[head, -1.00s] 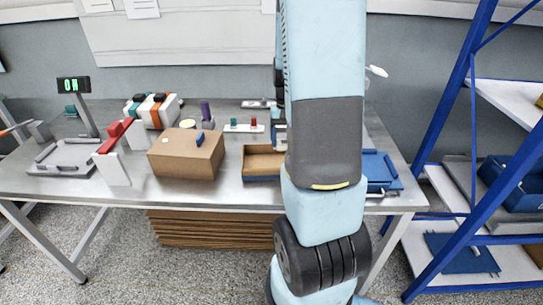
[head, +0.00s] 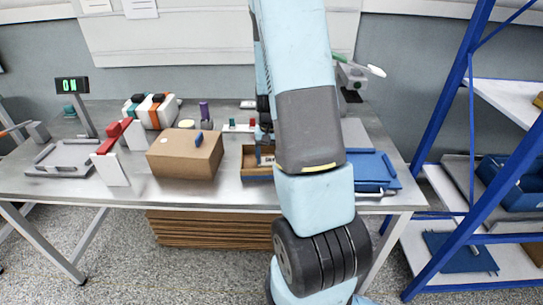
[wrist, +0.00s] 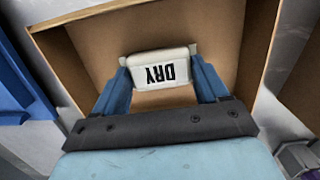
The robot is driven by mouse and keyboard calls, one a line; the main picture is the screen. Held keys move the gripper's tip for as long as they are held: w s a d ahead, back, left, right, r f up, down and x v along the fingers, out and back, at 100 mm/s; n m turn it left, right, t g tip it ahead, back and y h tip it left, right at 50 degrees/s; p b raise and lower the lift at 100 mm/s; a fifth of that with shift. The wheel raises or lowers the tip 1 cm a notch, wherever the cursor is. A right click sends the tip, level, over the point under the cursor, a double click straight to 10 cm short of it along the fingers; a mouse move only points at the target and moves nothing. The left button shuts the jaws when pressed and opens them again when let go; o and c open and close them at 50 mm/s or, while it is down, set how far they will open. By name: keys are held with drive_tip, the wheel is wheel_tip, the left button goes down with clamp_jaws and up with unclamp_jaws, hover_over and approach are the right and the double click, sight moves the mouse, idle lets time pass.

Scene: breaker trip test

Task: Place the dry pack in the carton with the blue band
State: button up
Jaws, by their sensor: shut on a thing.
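The dry pack (wrist: 160,66) is a small white pack with black "DRY" lettering, seen in the wrist view. My gripper (wrist: 162,84) is shut on it, one blue finger on each side. The pack is over or inside an open brown carton (wrist: 232,50); I cannot tell whether it touches the floor. In the head view this open carton (head: 249,178) stands at the table's front, partly hidden by my arm, with my gripper (head: 264,158) reaching down into it.
A closed brown carton (head: 180,162) with a small blue object on top stands just left of the open one. A blue tray (head: 372,168) lies to the right. A small stand with green and red parts (head: 239,127) is behind. A blue rack (head: 450,120) stands right.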

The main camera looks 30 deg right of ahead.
sight(270, 157)
drive_tip(key=o, duration=1)
drive_tip(key=shift+o, duration=0.2)
wheel_tip(270, 157, up, 12)
drive_tip(key=w, duration=0.1)
drive_tip(key=s+a+r+n+t, duration=0.1)
drive_tip(key=s+a+r+t, duration=0.2)
drive_tip(key=r, duration=0.4)
drive_tip(key=s+a+r+n, duration=0.2)
drive_tip(key=s+a+r, duration=0.1)
drive_tip(key=a+r, duration=0.3)
drive_tip(key=s+a+r+n+t, duration=0.1)
drive_tip(key=s+a+r, duration=0.2)
drive_tip(key=s, duration=0.3)
drive_tip(key=s+a+r+n+t, duration=0.1)
drive_tip(key=s+a+r+t, duration=0.1)
drive_tip(key=s+a+r, duration=0.2)
drive_tip(key=s+r, duration=0.1)
drive_tip(key=s, duration=0.2)
drive_tip(key=shift+a+r+n+t+h, duration=0.15)
drive_tip(key=shift+n+t+h, duration=0.15)
drive_tip(key=shift+n, duration=0.1)
drive_tip(key=shift+s, duration=0.1)
